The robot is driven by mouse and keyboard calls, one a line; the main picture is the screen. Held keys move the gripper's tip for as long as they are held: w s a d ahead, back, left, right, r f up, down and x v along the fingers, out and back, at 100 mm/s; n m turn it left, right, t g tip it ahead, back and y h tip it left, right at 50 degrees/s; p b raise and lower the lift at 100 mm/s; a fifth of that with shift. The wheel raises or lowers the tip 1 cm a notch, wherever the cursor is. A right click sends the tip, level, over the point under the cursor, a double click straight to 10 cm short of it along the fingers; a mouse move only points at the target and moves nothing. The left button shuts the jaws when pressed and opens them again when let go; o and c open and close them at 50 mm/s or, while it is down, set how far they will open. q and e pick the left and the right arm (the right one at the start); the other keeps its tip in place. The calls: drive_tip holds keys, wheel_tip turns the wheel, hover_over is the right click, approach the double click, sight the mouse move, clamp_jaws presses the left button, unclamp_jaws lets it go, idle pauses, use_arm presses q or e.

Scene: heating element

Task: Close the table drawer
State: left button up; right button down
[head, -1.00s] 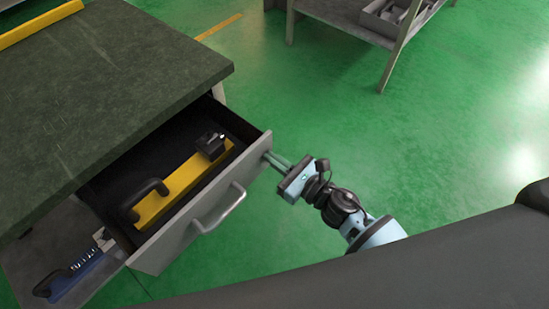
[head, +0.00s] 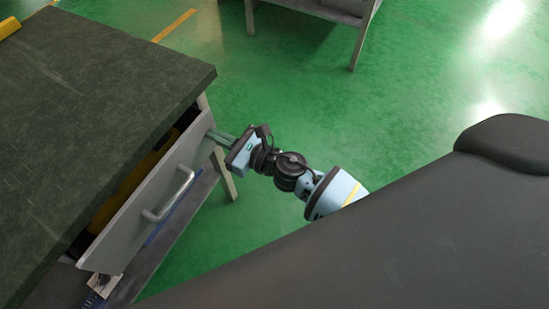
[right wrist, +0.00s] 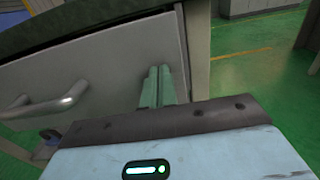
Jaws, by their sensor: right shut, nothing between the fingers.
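The table drawer (head: 160,190) has a grey front with a bar handle (head: 168,199). It stands partly open, with a narrow gap under the dark table top (head: 95,110). Part of a yellow thing (head: 125,190) shows inside the drawer. My right gripper (head: 213,134) is shut and empty, with its fingertips at the far end of the drawer front. In the right wrist view the two fingers (right wrist: 157,88) lie together against the drawer front (right wrist: 110,75), right of the handle (right wrist: 42,107). My left gripper is not in view.
A lower shelf (head: 170,240) runs under the drawer, with a partly hidden blue tool (head: 95,299) on it. Another table (head: 315,12) stands at the back. The green floor (head: 390,110) to the right is clear.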

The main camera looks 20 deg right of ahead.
sight(204, 128)
drive_tip(key=x, duration=0.3)
drive_tip(key=shift+w+a+b, duration=0.2)
drive_tip(key=shift+w+b, duration=0.1)
drive_tip(key=shift+b, duration=0.1)
drive_tip(key=shift+w+a, duration=0.2)
drive_tip(key=shift+w, duration=0.1)
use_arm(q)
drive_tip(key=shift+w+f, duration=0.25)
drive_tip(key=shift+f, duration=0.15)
use_arm(e)
drive_tip(key=shift+r, duration=0.15)
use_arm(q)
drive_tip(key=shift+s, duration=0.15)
use_arm(e)
drive_tip(key=shift+w+r, duration=0.1)
drive_tip(key=shift+r, duration=0.05)
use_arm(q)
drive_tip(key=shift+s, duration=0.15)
use_arm(e)
drive_tip(key=shift+d, duration=0.1)
